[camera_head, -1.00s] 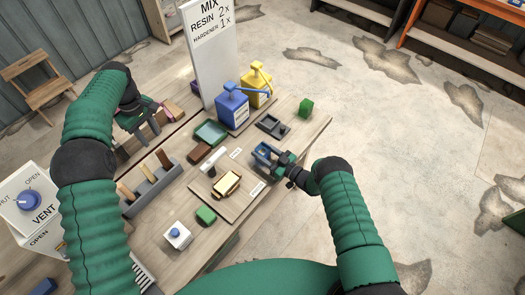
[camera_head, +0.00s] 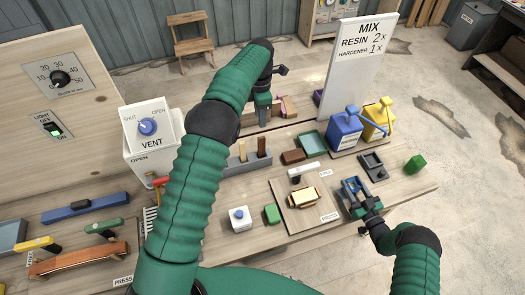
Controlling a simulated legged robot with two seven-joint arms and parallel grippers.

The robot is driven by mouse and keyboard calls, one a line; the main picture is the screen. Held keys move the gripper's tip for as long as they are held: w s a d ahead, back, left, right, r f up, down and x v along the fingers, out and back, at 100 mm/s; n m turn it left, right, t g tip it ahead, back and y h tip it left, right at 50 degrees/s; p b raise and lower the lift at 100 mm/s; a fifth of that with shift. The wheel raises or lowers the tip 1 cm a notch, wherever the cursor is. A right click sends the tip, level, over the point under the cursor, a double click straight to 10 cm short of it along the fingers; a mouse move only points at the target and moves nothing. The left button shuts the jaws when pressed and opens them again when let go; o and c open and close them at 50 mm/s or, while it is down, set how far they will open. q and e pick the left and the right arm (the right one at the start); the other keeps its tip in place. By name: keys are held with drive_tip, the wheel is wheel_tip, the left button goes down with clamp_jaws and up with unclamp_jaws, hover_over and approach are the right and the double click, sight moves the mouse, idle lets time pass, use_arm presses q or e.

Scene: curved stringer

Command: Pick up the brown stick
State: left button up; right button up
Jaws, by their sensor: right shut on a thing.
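The grey rack (camera_head: 236,166) stands on the bench, partly hidden behind my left arm. An upright brown stick (camera_head: 262,147) and a lighter brown stick (camera_head: 246,153) stand in it. My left gripper (camera_head: 263,115) points down behind the rack, apart from the sticks. I cannot see clearly between its fingers. My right gripper (camera_head: 364,203) is shut on a blue-framed tool (camera_head: 354,188) at the right side of the bench, beside the wooden board.
Blue (camera_head: 346,130) and yellow (camera_head: 379,119) pump bottles stand behind, near the tall MIX sign (camera_head: 357,75). A vent box (camera_head: 148,130) and several tools lie left of my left arm.

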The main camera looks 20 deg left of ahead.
sight(262, 139)
use_arm(q)
drive_tip(key=shift+n, duration=0.3)
drive_tip(key=f, duration=1.2)
drive_tip(key=shift+s+d, duration=0.3)
clamp_jaws()
